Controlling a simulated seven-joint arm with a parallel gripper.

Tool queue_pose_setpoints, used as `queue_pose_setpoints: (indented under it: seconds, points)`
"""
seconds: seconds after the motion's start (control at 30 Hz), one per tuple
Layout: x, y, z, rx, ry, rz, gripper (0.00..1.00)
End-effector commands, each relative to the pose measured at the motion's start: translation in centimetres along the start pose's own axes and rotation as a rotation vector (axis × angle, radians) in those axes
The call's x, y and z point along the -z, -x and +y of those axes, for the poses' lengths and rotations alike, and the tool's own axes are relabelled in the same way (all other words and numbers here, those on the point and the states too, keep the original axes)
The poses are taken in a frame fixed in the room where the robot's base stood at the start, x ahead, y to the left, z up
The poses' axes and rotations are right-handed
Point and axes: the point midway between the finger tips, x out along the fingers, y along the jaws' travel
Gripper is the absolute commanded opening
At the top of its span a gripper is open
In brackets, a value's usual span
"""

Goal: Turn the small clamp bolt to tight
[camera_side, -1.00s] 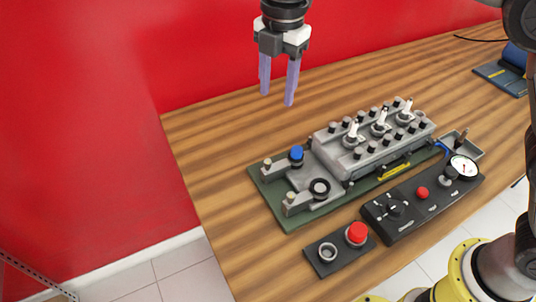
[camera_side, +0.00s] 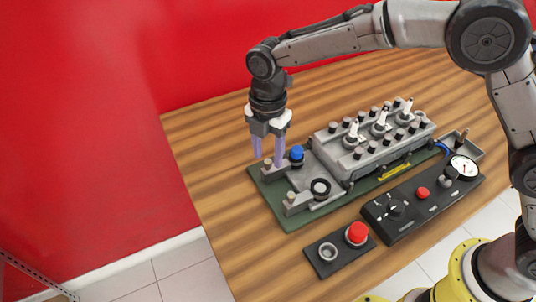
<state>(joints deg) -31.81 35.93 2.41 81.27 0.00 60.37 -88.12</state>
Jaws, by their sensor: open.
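The engine trainer (camera_side: 360,148) is a grey block on a green base (camera_side: 280,214). Two small pale-topped bolts stand at its left end: a far one (camera_side: 267,163) and a near one (camera_side: 291,197). I cannot tell from the picture which is named the clamp bolt. My gripper (camera_side: 268,160) points down with its two purple fingers apart. In the picture the far bolt's head shows between the fingertips. I cannot tell whether the fingers touch it or how deep they reach. Nothing is held.
A blue cap (camera_side: 297,153) stands close to the right of the fingers. A box with a red button (camera_side: 357,232) and a black control panel (camera_side: 405,212) with a gauge (camera_side: 464,166) are in front. The wooden table (camera_side: 205,155) is bare at left.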

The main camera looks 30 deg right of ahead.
Motion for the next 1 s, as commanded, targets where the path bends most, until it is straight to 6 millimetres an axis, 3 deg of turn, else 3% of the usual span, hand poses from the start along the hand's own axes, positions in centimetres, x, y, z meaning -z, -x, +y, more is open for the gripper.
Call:
queue_pose_setpoints:
  seconds: [0.17,0.43,0.47,0.73,1.0]
  points:
    - [0.00,-1.15,-0.05,0.001,0.000,0.000,0.51]
    - [0.00,-1.27,-0.04,0.001,0.000,0.000,0.51]
    - [0.00,-1.26,-0.04,0.001,0.000,0.000,0.49]
    - [0.00,-1.23,-0.04,0.000,0.000,0.000,0.01]
    - [0.00,-1.21,-0.04,0.000,-0.001,0.000,0.00]
